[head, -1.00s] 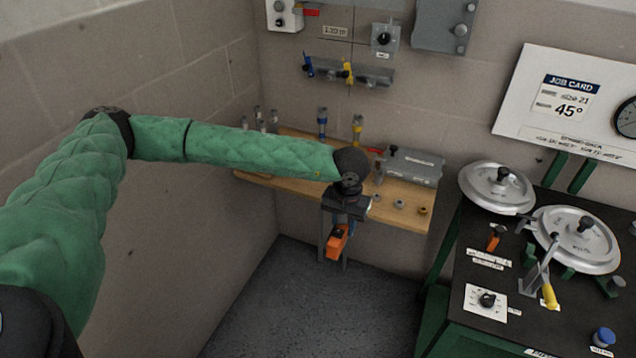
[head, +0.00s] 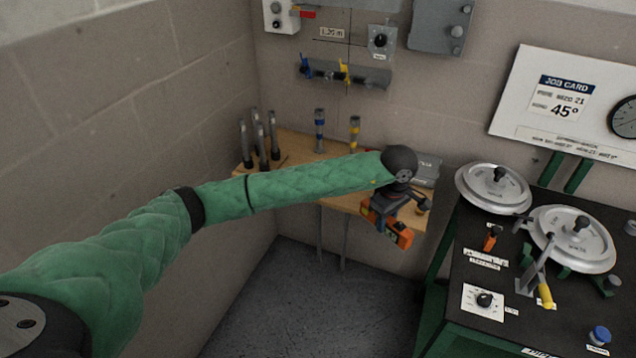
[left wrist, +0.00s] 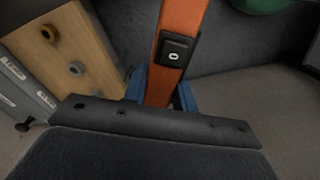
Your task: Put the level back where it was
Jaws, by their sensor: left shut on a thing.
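The level is an orange bar with a dark fitting. In the head view the level (head: 402,237) shows below my left gripper (head: 388,222), at the front right edge of the wooden shelf. In the left wrist view the level (left wrist: 178,50) runs up from between the blue fingers of my left gripper (left wrist: 160,88), which is shut on it. The level is held in front of the shelf edge, apart from the shelf in the wrist view. My right gripper is not in view.
A black-topped bench (head: 470,270) with round discs stands at right. Grey floor lies below.

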